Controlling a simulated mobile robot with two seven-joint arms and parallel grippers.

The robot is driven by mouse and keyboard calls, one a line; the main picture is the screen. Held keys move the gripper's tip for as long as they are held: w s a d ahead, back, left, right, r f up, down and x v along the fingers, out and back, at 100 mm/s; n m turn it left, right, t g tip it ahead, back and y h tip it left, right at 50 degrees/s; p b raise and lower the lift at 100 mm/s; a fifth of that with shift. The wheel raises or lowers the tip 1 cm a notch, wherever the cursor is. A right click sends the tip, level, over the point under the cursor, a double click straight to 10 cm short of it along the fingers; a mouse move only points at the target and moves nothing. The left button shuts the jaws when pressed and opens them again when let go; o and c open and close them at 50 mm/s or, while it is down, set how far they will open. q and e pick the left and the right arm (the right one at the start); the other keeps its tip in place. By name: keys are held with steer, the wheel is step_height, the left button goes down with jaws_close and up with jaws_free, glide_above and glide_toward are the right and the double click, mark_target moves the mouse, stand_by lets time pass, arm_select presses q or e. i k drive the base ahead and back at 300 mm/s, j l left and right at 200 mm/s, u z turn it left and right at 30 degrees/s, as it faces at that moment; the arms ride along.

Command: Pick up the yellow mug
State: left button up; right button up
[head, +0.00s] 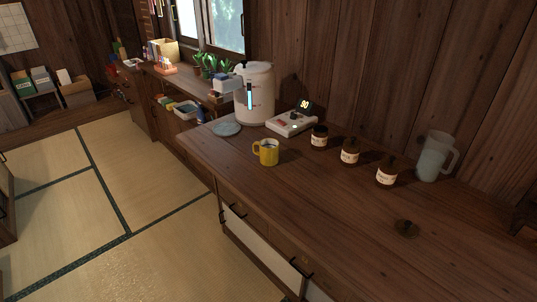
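The yellow mug (269,154) stands upright on the wooden counter, close to its front left edge. Its handle points left, and something pale shows inside its mouth. Neither of my grippers shows in the head view, so nothing is seen touching the mug.
A white dispenser (257,104), a blue-grey plate (226,128) and a white device with a lit display (290,123) stand behind the mug. Several brown jars (349,152) and a translucent pitcher (433,158) line the back right. The front counter is clear.

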mark_target(268, 152)
steer(key=i+j+z, duration=0.1)
steer(key=z, duration=1.05)
steer(key=j+z, duration=0.45)
steer(key=j, duration=0.15)
steer(key=j+z, duration=0.5)
steer(key=j, duration=0.15)
steer(key=k+j+z, duration=0.1)
steer(key=j+z, duration=0.35)
steer(key=j, duration=0.15)
